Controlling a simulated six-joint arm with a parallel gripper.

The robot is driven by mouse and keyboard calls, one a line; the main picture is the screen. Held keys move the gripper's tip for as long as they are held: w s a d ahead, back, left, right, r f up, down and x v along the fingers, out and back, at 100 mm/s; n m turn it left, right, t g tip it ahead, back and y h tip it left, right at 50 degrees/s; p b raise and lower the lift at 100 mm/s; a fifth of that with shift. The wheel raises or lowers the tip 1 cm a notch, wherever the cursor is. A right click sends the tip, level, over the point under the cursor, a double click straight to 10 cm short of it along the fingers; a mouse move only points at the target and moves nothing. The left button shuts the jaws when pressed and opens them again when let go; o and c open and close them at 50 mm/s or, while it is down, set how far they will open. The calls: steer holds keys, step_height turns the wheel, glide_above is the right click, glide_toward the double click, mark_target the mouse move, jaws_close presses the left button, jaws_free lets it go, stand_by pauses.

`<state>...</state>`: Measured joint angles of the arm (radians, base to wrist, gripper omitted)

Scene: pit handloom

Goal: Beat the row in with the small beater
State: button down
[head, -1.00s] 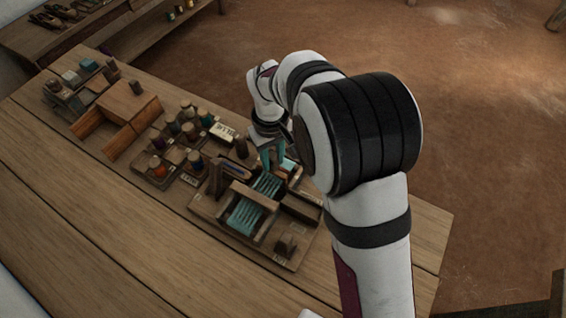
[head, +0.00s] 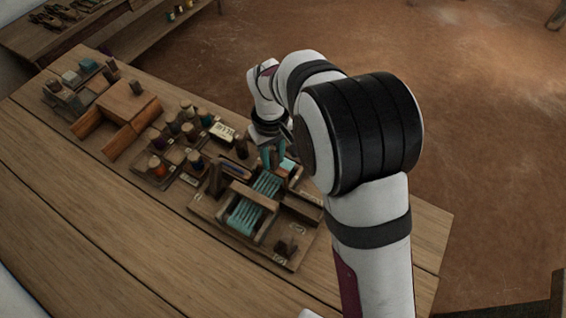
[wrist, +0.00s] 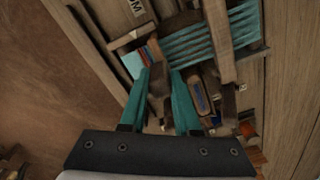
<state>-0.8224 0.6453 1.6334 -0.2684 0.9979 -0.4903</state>
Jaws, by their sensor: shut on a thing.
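My gripper (head: 273,155) is at the far side of the small loom, low over its board. Its two teal fingers also show in the wrist view (wrist: 162,78), shut on a brown wooden piece, apparently the small beater (wrist: 158,82). Much of that piece is hidden by the fingers. The small loom (head: 205,208) carries teal warp threads (head: 246,216), with a wooden bar (head: 254,196) across them. In the wrist view the threads (wrist: 190,45) lie beyond the fingertips, apart from the held piece. I cannot make out the woven row.
Spools in trays (head: 160,168) and a white label card (head: 222,131) stand left of the loom. A wooden box (head: 128,101) is farther left. A dark block (head: 286,246) sits at the board's near corner. The front of the bench (head: 120,220) is clear.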

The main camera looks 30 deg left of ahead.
steer(key=shift+s+d+f, duration=0.1)
steer(key=shift+s, duration=2.75)
steer(key=c, duration=0.6)
jaws_free()
step_height(320, 180, up, 7)
steer(key=shift+f, duration=0.2)
